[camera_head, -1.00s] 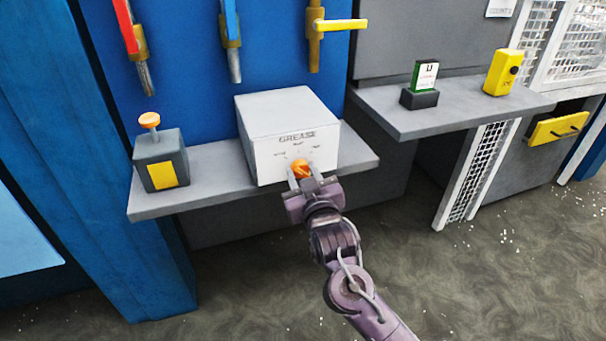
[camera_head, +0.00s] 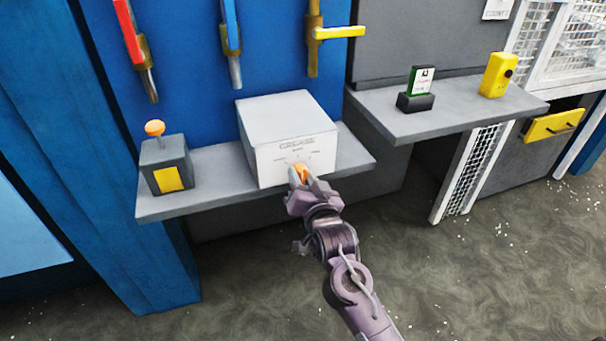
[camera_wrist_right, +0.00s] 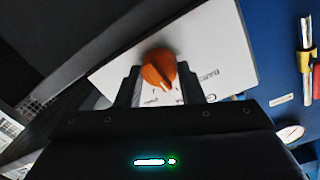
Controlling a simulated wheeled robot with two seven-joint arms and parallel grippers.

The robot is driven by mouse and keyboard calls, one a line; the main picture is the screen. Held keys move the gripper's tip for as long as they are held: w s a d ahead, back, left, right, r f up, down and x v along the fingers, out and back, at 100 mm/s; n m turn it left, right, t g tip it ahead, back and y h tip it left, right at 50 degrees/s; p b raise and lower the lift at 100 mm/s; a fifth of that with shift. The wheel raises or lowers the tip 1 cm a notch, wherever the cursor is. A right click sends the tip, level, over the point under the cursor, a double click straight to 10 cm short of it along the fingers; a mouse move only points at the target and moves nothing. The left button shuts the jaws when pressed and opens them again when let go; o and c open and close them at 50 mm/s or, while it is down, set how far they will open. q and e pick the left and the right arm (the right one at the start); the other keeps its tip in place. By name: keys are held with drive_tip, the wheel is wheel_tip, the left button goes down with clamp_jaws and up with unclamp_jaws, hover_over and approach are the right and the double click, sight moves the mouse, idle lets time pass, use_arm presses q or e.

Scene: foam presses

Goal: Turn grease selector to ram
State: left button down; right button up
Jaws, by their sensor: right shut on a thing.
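The grease box (camera_head: 290,120) is a white-grey box lettered GREASE, standing on a grey shelf. Its orange selector knob (camera_head: 302,171) is on the front face, with small labels around it that are too small to read surely. My right gripper (camera_head: 301,177) is at the front face, shut on the knob, and it hides part of it. In the right wrist view the orange knob (camera_wrist_right: 159,68) sits between the two dark fingers, with a pale pointer mark on it. My left gripper is not in view.
A grey box with an orange button (camera_head: 155,128) and yellow label stands left on the shelf (camera_head: 205,200). Red, blue and yellow handles (camera_head: 338,32) hang above. A right-hand shelf (camera_head: 440,112) holds a green-and-white card in a dark stand (camera_head: 416,102) and a yellow device (camera_head: 498,75).

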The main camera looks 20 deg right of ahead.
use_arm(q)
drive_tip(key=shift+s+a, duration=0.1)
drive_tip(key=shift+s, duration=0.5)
use_arm(e)
drive_tip(key=shift+m, duration=0.5)
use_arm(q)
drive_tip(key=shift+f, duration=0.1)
use_arm(e)
drive_tip(key=o, duration=1)
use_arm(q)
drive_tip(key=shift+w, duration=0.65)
use_arm(e)
drive_tip(key=s, duration=0.7)
drive_tip(key=shift+s+r, duration=0.2)
drive_tip(key=shift+s, duration=0.2)
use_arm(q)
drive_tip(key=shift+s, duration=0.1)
